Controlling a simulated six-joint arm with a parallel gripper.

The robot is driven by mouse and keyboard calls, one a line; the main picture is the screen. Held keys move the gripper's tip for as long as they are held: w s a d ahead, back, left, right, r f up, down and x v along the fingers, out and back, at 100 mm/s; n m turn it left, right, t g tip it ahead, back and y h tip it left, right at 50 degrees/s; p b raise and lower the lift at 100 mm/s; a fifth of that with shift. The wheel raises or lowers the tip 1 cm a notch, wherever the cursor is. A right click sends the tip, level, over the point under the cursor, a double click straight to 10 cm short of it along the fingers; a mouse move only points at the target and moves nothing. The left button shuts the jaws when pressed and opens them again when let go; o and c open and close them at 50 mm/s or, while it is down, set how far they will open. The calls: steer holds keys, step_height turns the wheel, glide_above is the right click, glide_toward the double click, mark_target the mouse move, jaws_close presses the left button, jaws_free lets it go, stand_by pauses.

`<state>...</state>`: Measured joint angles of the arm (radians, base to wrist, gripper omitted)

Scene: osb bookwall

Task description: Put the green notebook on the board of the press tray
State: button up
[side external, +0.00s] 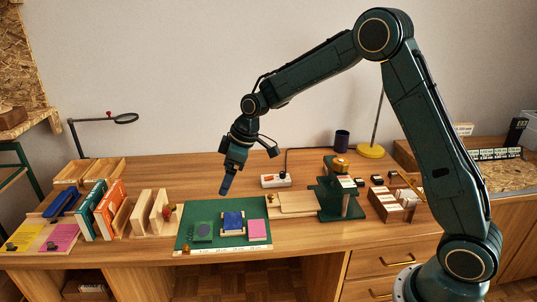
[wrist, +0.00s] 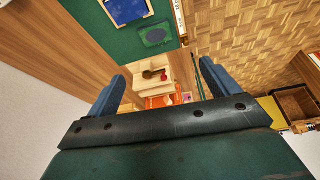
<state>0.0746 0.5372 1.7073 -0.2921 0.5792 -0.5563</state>
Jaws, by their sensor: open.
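The green notebook (side external: 203,231) lies flat on the left part of the green mat (side external: 190,212), with a darker round mark on its cover. It also shows at the top of the wrist view (wrist: 155,34). A pale wooden board (side external: 298,202) lies beside the green press (side external: 341,196), right of the mat; I take it for the press tray's board. My gripper (side external: 226,190) hangs above the back edge of the mat, pointing down and apart from the notebook. In the wrist view my gripper (wrist: 162,70) has its two blue fingers spread, with nothing held between them.
A blue item (side external: 232,220) in a pale frame and a pink pad (side external: 257,230) lie right of the notebook. Upright orange (side external: 110,208) and green (side external: 92,209) books stand left of the mat. A power strip (side external: 276,180) lies behind; the back middle of the bench is clear.

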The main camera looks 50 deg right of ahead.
steer(key=n, duration=0.1)
glide_toward(205, 230)
steer(key=shift+w+a+f+y, duration=0.15)
steer(key=shift+w+f, duration=0.1)
steer(key=shift+f, duration=0.45)
steer(key=shift+w+a+f+y, duration=0.15)
steer(key=shift+w+f, duration=0.15)
steer(key=shift+f, duration=0.45)
steer(key=shift+f, duration=0.1)
steer(key=shift+x, duration=2.5)
steer(key=c, duration=0.8)
